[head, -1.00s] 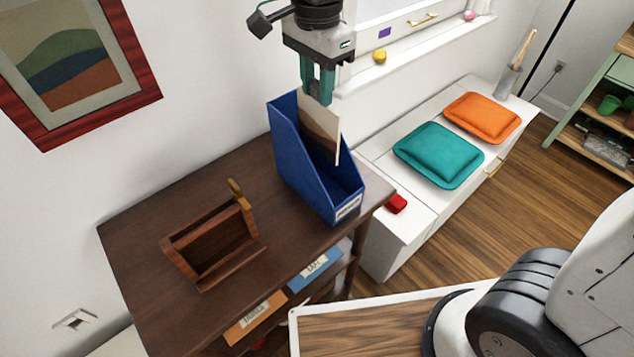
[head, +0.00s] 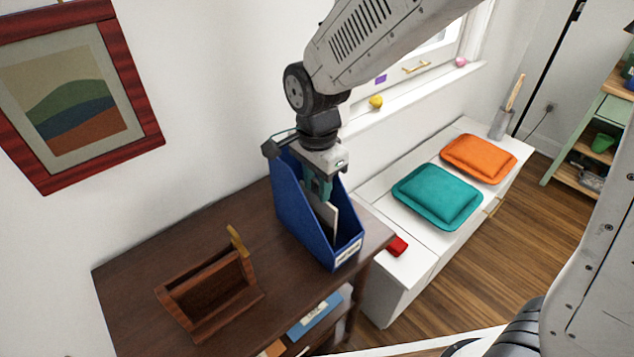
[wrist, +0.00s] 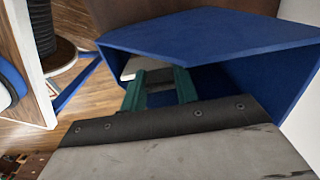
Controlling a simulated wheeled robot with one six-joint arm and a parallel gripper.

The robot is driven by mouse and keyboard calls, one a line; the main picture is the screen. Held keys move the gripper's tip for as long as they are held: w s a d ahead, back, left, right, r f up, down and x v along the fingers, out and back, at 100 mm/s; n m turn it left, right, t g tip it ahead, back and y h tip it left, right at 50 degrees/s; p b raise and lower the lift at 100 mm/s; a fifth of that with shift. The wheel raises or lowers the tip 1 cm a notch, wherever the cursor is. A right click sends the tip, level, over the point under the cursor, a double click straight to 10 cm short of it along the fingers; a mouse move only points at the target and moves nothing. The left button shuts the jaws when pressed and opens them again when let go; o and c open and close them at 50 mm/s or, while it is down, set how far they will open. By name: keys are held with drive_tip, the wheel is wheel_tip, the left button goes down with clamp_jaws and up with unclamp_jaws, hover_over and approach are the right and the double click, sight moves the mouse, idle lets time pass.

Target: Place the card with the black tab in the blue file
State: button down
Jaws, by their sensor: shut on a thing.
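The blue file (head: 296,222) stands upright on the dark wooden table, its open top facing up and its label on the low front. My gripper (head: 320,192) is down inside the file's opening, shut on a pale card (head: 333,220). The card is upright between the file's walls. Its lower part is hidden, so I cannot tell whether it touches the bottom. I see no black tab; the fingers may cover it. In the wrist view the green fingers (wrist: 160,88) reach between the blue walls (wrist: 210,38), with a small pale part of the card (wrist: 132,66) showing.
A white bench to the right bears a teal cushion (head: 437,196), an orange cushion (head: 478,158) and a red object (head: 397,246).

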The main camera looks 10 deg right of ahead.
drive_tip(key=shift+f, duration=0.15)
drive_tip(key=c, duration=1.1)
unclamp_jaws()
drive_tip(key=shift+o, duration=0.2)
wheel_tip(320, 180, up, 12)
drive_tip(key=s+d+r+n+t, duration=0.1)
drive_tip(key=s+d+r+n, duration=0.1)
drive_tip(key=s+d+n, duration=0.9)
drive_tip(key=s+d, duration=0.8)
drive_tip(key=d, duration=0.1)
drive_tip(key=shift+s+d, duration=0.25)
drive_tip(key=shift+d, duration=0.15)
